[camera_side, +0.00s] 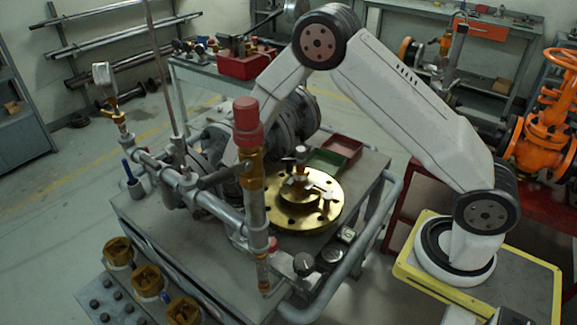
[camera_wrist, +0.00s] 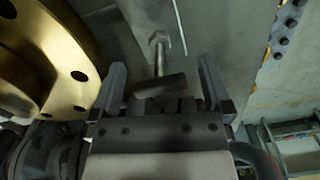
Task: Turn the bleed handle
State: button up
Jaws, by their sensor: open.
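In the wrist view a small T-shaped handle, which I take to be the bleed handle (camera_wrist: 159,84), has a dark crossbar and a metal stem with a nut above it. My gripper (camera_wrist: 161,68) is open, with one finger on each side of the handle. A gap shows between each finger and the crossbar, and I see no contact. How deep the handle sits between the fingers is hard to tell. In the side view my gripper is mostly hidden behind a red-capped brass fitting, and I cannot make out the handle there.
A brass flange (camera_wrist: 75,50) is close on the left in the wrist view. In the side view the red-capped fitting (camera_side: 248,125) stands on grey pipework in front of my arm. A round brass flange (camera_side: 295,215) and green and red trays (camera_side: 340,148) are on the bench.

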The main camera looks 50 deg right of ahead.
jog(key=shift+f, duration=0.5)
jog(key=c, duration=1.3)
jog(key=shift+o, duration=0.2)
